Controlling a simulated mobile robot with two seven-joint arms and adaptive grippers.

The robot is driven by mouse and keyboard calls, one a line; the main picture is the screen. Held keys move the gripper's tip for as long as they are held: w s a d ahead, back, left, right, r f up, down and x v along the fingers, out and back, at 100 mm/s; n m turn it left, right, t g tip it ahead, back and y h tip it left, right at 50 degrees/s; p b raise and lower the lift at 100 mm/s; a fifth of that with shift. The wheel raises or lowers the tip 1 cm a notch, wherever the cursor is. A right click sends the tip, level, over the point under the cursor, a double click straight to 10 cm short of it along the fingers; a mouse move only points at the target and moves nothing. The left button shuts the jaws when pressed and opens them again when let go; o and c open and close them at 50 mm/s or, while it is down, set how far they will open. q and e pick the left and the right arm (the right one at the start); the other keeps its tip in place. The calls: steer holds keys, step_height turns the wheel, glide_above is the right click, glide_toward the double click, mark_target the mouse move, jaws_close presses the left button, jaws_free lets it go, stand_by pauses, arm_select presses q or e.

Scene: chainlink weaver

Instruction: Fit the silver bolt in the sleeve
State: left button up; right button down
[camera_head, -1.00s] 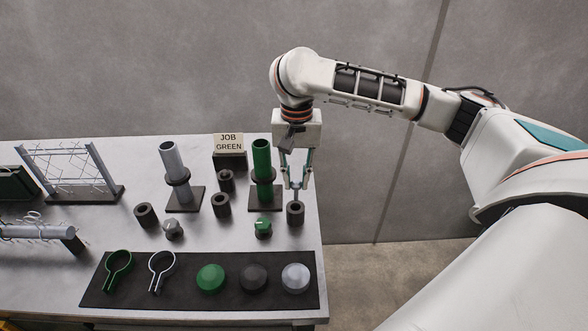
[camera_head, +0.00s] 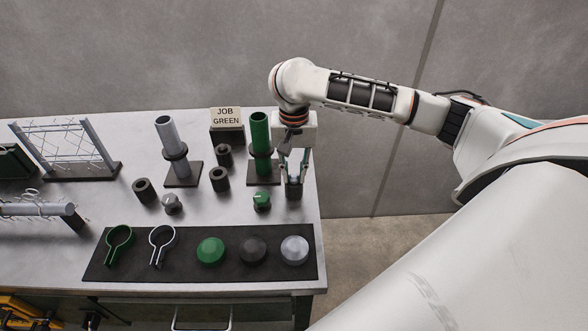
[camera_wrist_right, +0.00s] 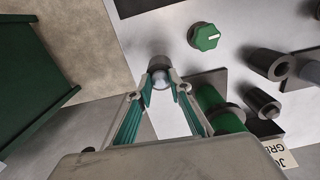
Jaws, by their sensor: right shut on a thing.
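My right gripper (camera_head: 294,180) is shut on the silver bolt (camera_wrist_right: 160,80), pointing down at the right end of the table. The dark sleeve (camera_head: 294,193) stands directly under the fingertips. In the right wrist view the sleeve (camera_wrist_right: 159,62) shows just past the bolt, in line with it. The bolt's lower end is at the sleeve's mouth; how deep it sits inside is hidden by the fingers and sleeve wall. My left gripper is not in view.
A green post (camera_head: 260,135) on a dark base stands close left of the gripper, with a green knob (camera_head: 261,201) in front. Other dark sleeves (camera_head: 219,179) stand further left. A dark mat (camera_head: 180,268) with clamps and caps lies in front. The table's right edge is near.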

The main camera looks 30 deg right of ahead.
steer(key=c, duration=1.8)
jaws_free()
steer(key=shift+o, duration=0.2)
steer(key=shift+r, duration=0.1)
steer(key=shift+r, duration=0.2)
step_height(320, 180, up, 11)
steer(key=shift+r, duration=0.2)
